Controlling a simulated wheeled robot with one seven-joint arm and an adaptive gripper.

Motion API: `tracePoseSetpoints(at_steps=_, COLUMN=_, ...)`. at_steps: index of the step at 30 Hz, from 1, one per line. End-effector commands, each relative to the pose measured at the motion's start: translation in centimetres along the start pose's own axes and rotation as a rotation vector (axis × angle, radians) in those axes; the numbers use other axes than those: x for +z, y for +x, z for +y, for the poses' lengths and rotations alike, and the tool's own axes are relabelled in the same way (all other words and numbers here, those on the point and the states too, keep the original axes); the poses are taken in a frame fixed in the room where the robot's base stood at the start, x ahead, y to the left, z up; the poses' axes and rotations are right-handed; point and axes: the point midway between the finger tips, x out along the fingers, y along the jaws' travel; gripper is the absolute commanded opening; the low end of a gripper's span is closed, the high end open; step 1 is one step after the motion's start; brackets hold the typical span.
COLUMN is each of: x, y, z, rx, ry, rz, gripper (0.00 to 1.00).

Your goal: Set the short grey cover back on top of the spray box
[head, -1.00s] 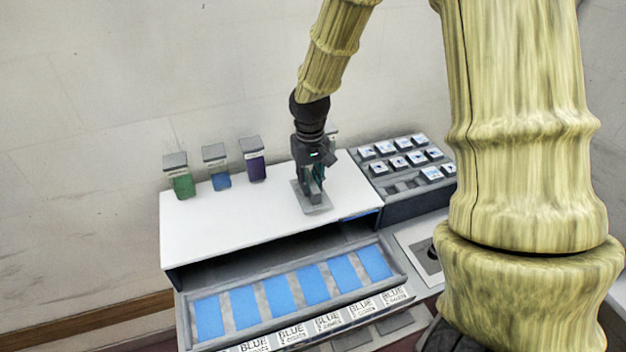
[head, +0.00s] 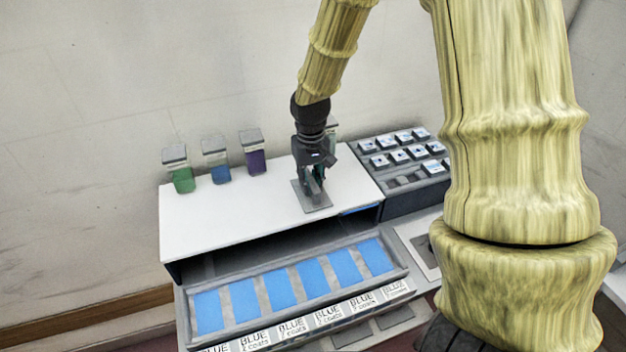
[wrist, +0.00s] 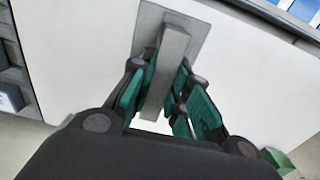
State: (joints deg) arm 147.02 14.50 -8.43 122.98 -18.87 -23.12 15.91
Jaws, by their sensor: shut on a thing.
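My gripper (head: 313,187) is shut on the upright bar handle of the short grey cover (head: 318,208), a small flat grey plate. The wrist view shows the bar between the fingers and the cover's plate (wrist: 202,35) beyond them. The cover is at the right part of the white top (head: 230,220) of a long box with an open front, which I take to be the spray box. It looks flat on or just above that top; I cannot tell whether it touches. Whatever is under the plate is hidden.
Green (head: 183,180), blue (head: 220,174) and purple (head: 255,161) jars with grey lids stand along the back edge; another is partly hidden behind my gripper. A rack (head: 385,208) of white-topped pieces stands to the right. A tray (head: 240,326) of blue panels sticks out in front.

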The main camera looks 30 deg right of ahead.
Motion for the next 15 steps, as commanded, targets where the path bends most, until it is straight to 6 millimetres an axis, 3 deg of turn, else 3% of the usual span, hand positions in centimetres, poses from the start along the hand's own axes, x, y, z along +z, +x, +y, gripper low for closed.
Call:
tracePoseSetpoints(at_steps=11, x=-0.01, y=0.43, z=0.0, rx=0.0, ry=0.0, rz=0.0, gripper=0.0)
tracePoseSetpoints(at_steps=12, x=-0.02, y=0.42, z=0.0, rx=0.0, ry=0.0, rz=0.0, gripper=0.22)
tracePoseSetpoints(at_steps=15, x=-0.02, y=0.42, z=0.0, rx=0.0, ry=0.0, rz=0.0, gripper=0.4)
